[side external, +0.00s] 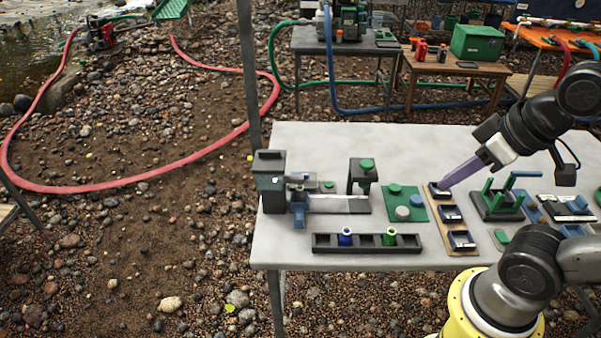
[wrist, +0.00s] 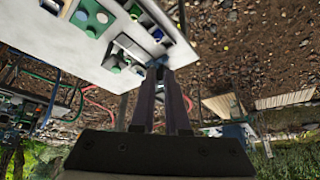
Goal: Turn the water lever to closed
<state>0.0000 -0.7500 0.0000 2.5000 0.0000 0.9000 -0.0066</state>
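I cannot tell for sure which part is the water lever. A dark fixture with a green bar handle (side external: 512,176) stands on the right part of the table. A wooden board with dark rocker-like blocks (side external: 451,214) lies to its left. My gripper (side external: 443,187) points down and left, its tip over or at the board's far block; contact is unclear. In the wrist view its two dark fingers (wrist: 162,72) lie close together, with only a thin gap and nothing clearly held.
The pale table (side external: 340,140) also holds a black tray with a blue and a green bottle (side external: 367,243), a green panel with round knobs (side external: 404,203) and a dark clamp-like device (side external: 270,185). The table's back strip is clear. A red hose (side external: 150,180) lies on the gravel.

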